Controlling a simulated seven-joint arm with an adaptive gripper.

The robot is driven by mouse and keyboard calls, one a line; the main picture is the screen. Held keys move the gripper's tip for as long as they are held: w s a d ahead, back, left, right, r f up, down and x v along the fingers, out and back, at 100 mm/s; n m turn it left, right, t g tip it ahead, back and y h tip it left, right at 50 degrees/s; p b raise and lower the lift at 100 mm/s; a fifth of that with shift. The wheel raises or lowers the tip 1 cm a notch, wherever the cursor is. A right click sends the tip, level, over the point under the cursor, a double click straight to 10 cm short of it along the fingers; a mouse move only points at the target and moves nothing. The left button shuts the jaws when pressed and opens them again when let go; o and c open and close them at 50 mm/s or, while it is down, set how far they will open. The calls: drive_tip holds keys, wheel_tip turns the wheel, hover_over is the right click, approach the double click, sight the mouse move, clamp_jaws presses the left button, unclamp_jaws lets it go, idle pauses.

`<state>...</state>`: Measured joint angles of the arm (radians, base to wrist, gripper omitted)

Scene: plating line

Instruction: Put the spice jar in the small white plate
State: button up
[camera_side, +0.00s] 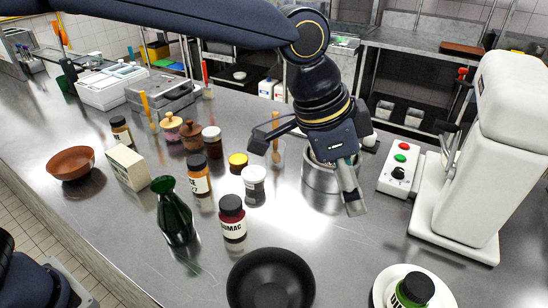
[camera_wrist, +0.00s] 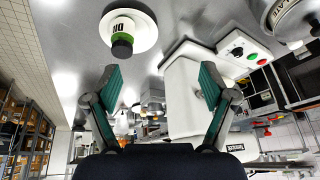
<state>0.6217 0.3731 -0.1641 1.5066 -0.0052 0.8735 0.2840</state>
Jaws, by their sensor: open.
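A spice jar (camera_side: 412,290) with a dark lid, green contents and a white label stands on the small white plate (camera_side: 383,281) at the bottom right of the side view. In the wrist view the jar (camera_wrist: 121,40) rests within the rim of the plate (camera_wrist: 148,30), at the top. The jar's lower part is cut off in the side view. My gripper (camera_side: 308,178) is open and empty, above the counter by a steel pot. Its fingers (camera_wrist: 160,82) are spread apart in the wrist view, clear of the jar and plate.
A black bowl (camera_side: 270,282), a sumac jar (camera_side: 232,222), a green vase (camera_side: 174,212) and several other jars stand to the left. A steel pot (camera_side: 322,188) is behind my gripper. A white machine (camera_side: 493,150) and button box (camera_side: 398,172) stand right. Counter between pot and plate is clear.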

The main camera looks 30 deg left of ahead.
drive_tip(key=s+a+r+n+t+y, duration=0.1)
drive_tip(key=a+r+n, duration=0.15)
drive_tip(key=a, duration=0.55)
drive_tip(key=s+a+r+n+t, duration=0.1)
drive_tip(key=a+r+n, duration=0.15)
drive_tip(key=a, duration=0.65)
drive_tip(key=s+a+f+n+y, duration=0.2)
drive_tip(key=s+a+f+n, duration=0.2)
drive_tip(key=s+a, duration=1.1)
drive_tip(key=a+n, duration=0.3)
drive_tip(key=a, duration=0.1)
drive_tip(key=shift+t+y, duration=0.3)
drive_tip(key=shift+t, duration=0.1)
